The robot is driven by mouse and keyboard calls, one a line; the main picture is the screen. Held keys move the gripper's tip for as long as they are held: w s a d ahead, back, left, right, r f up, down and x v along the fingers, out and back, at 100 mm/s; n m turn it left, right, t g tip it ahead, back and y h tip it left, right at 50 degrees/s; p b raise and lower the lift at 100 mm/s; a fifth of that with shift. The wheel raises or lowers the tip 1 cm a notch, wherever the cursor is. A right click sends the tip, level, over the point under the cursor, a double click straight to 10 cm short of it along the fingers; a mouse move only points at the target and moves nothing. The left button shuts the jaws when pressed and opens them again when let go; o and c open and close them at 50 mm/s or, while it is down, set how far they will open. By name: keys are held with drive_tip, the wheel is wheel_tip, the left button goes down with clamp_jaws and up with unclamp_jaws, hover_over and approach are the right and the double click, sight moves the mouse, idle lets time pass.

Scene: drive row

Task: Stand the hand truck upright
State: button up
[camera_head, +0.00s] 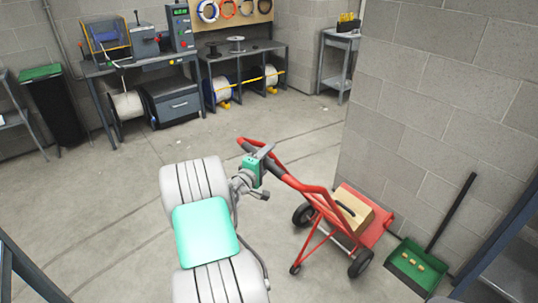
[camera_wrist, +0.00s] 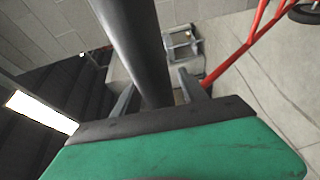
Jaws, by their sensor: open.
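The red hand truck (camera_head: 312,188) leans back at a tilt, its handle end raised toward the left and its wheels on the floor. A tan box (camera_head: 353,209) rests on it near the toe plate, by the block wall. My gripper (camera_head: 264,152) is at the dark grip of the handle. In the wrist view, the dark grip (camera_wrist: 143,50) runs between the two open fingers (camera_wrist: 158,95), which stand on either side of it. I cannot tell whether either finger touches it. Red frame tubing (camera_wrist: 242,48) shows at the upper right there.
A block wall (camera_head: 440,120) stands close behind the truck's right side. A green dustpan (camera_head: 418,266) with a black handle lies right of the truck. Workbenches (camera_head: 150,65) and cable reels line the back. The floor left of and behind the truck is open.

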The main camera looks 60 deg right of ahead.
drive_tip(key=shift+d, duration=0.1)
clamp_jaws()
idle(0.5)
idle(0.9)
